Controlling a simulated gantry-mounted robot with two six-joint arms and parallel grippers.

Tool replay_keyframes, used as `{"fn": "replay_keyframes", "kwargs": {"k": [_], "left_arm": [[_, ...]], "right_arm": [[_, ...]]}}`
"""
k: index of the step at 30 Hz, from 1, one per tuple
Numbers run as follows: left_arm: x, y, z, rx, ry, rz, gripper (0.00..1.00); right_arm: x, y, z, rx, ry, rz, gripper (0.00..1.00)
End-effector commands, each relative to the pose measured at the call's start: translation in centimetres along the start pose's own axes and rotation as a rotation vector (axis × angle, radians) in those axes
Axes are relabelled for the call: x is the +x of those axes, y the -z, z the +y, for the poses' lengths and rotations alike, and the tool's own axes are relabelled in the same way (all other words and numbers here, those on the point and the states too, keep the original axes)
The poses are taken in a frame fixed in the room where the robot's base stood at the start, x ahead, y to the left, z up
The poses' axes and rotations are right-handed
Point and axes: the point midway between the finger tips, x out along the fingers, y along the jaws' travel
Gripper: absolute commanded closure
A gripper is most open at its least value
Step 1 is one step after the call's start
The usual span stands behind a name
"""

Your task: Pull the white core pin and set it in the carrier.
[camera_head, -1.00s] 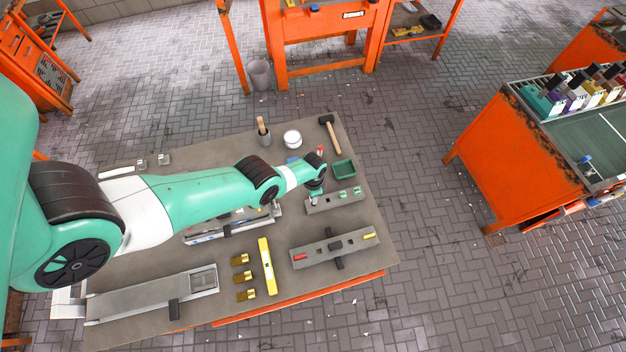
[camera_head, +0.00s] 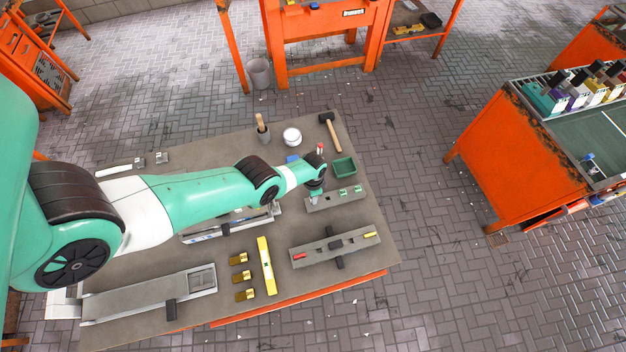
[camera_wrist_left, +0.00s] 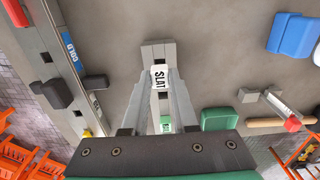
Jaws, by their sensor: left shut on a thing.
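My left gripper (camera_head: 314,200) points down over the left end of a grey slotted strip (camera_head: 325,204), which looks like the carrier. In the left wrist view my left gripper (camera_wrist_left: 160,88) is shut on the white core pin, a white piece (camera_wrist_left: 160,78) marked SLAT. Whether the pin is seated in the strip or just above it, I cannot tell. Green pieces (camera_head: 343,194) sit along the strip's right part; one green piece (camera_wrist_left: 166,122) shows behind the fingers in the wrist view. My right gripper is not in view.
A grey bar (camera_head: 318,248) with red and yellow ends and dark clamps lies in front of the strip. A green tray (camera_head: 344,168) and a mallet (camera_head: 331,131) lie behind it. A yellow bar (camera_head: 266,265) and brass blocks (camera_head: 240,276) lie front left.

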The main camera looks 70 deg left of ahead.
Motion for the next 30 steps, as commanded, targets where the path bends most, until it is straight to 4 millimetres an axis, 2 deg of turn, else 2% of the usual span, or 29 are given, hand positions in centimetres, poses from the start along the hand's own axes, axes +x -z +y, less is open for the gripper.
{"fn": "replay_keyframes", "kwargs": {"k": [23,30], "left_arm": [[0.22,0.01,-0.01,0.000,0.000,0.000,1.00],[0.91,0.01,-0.01,0.000,0.000,0.000,1.00]], "right_arm": [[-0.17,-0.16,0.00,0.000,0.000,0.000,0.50],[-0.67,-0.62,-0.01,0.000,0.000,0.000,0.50]]}}
